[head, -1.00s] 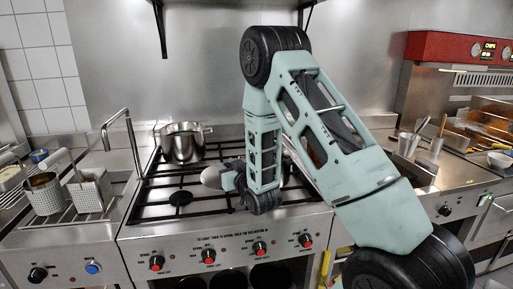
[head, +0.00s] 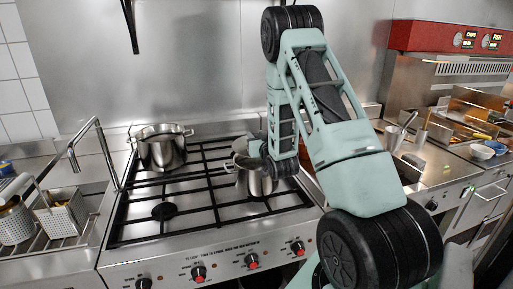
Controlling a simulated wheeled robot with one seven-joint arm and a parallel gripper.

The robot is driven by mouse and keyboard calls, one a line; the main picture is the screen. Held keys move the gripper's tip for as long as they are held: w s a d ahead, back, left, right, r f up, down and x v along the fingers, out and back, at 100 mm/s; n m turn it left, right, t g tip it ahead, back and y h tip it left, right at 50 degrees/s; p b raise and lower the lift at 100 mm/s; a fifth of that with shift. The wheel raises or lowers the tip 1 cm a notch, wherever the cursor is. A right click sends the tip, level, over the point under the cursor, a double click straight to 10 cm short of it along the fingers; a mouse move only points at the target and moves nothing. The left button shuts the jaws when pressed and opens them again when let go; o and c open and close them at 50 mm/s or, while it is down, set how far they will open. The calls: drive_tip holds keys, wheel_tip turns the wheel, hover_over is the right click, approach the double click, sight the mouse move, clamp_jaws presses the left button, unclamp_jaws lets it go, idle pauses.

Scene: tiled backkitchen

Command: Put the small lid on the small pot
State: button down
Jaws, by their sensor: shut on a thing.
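The small pot (head: 257,184) is a steel pot on the right part of the stove, partly hidden behind my arm. My gripper (head: 257,153) is right above it, at its rim, and shut on the small lid (head: 243,161). The lid shows as a pale grey edge at the pot's top left. My gripper and wrist hide most of it, and I cannot tell whether it rests on the rim or is just above it.
A larger, open steel pot (head: 163,150) stands at the back left of the stove (head: 190,213). The front left burners are clear. Wire fryer baskets (head: 62,214) and a bent metal rail (head: 92,140) are at the left. A counter with containers (head: 415,137) is at the right.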

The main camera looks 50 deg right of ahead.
drive_tip(key=shift+f+p, duration=0.55)
drive_tip(key=shift+f, duration=1.75)
drive_tip(key=shift+f+b, duration=0.2)
drive_tip(key=shift+b, duration=0.1)
drive_tip(key=c, duration=1.1)
unclamp_jaws()
drive_tip(key=shift+o, duration=0.2)
drive_tip(key=shift+r, duration=0.15)
